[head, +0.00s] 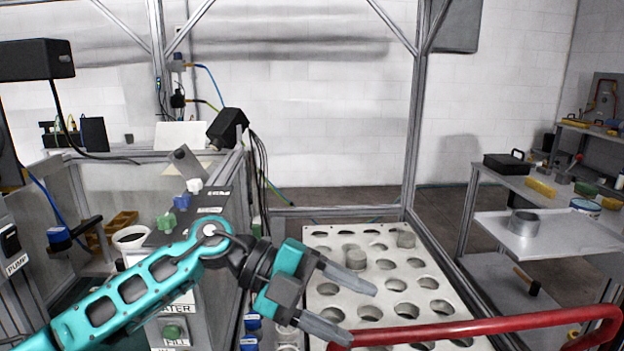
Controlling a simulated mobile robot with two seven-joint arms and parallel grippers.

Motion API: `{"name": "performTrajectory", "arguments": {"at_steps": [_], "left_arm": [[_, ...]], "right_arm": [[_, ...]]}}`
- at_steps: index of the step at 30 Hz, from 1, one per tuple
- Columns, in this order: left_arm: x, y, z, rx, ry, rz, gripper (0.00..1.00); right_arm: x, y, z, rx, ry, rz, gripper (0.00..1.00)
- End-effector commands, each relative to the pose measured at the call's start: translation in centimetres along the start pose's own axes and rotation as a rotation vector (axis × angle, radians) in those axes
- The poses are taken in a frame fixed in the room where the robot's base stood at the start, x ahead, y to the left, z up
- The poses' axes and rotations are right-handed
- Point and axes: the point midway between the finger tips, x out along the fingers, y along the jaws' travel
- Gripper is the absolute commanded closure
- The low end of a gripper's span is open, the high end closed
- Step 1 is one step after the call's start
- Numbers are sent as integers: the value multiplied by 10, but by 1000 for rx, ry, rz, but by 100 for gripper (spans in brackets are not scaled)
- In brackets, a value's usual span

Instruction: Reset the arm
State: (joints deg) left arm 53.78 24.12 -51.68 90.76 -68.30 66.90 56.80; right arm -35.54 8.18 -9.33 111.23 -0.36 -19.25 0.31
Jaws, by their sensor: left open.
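My left arm comes in from the lower left, teal, and reaches across to the middle. Its left gripper (360,312) is open, with two grey fingers apart and nothing between them. The gripper is over the left part of a white plate with rows of round holes (395,265). A grey cylinder (355,258) sits in the plate, and a second grey cylinder (406,238) sits further back right. My right gripper is not in view.
A red tubular bar (480,325) crosses the lower right in front of the plate. Metal frame posts (416,130) stand around the plate. A control box with knobs (180,215) is on the left. A workbench (530,240) with tools stands at right.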

Motion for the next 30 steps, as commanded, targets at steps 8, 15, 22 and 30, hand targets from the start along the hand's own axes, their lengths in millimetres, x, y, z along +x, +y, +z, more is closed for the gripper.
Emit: {"name": "performTrajectory", "arguments": {"at_steps": [8,15,22,30], "left_arm": [[6,-12,-6,-192,48,-702,35],[-36,44,35,-530,-194,-1169,35],[-64,181,61,-981,-576,-1382,35],[-60,348,21,-1480,-960,-1319,35]], "right_arm": [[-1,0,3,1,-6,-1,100],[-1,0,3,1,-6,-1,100],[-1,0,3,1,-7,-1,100],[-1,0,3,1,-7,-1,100]]}}
